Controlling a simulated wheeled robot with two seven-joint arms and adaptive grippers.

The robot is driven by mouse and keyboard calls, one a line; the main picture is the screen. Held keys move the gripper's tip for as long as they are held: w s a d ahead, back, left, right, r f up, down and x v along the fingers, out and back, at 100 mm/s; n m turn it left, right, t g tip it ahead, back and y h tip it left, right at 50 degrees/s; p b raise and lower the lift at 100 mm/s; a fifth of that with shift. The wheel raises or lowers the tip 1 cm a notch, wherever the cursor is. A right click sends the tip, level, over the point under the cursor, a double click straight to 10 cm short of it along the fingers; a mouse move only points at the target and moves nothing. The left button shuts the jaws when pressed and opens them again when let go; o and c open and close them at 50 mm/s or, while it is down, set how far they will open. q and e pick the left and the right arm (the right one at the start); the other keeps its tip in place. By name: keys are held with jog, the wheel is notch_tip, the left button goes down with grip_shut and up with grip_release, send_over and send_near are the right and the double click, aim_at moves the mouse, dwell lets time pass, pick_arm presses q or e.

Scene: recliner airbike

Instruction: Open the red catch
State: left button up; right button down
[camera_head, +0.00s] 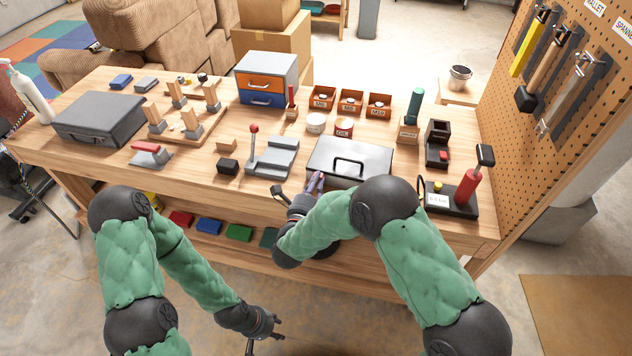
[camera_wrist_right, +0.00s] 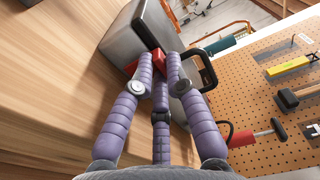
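The grey metal box with a black handle (camera_head: 378,158) stands near the front edge of the workbench, lid down. The box also shows in the right wrist view (camera_wrist_right: 128,40). There the red catch (camera_wrist_right: 158,58) is on its front, partly hidden by my fingers. My right gripper (camera_head: 316,182) is at the box's front left. In the wrist view its purple fingers (camera_wrist_right: 160,68) converge on the catch, with red showing between and beside the tips. Whether they grip it is unclear. My left gripper (camera_head: 277,329) is open and empty, low in front of the bench.
A grey lever device (camera_head: 272,158) with a red knob stands left of the box. A red-handled device (camera_head: 463,195) is to its right. A pegboard with tools (camera_head: 590,110) rises at right.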

jog(key=shift+f, duration=0.1)
jog(key=shift+s+f+t, duration=0.2)
jog(key=shift+f+t, duration=0.05)
jog(key=shift+t, duration=0.35)
jog(key=shift+s+a+f+t+h, duration=0.2)
jog(key=shift+t+h, duration=0.3)
jog(key=shift+t, duration=0.2)
jog(key=c, duration=1.2)
grip_release()
jog(key=shift+c, duration=0.2)
jog(key=v, duration=1.2)
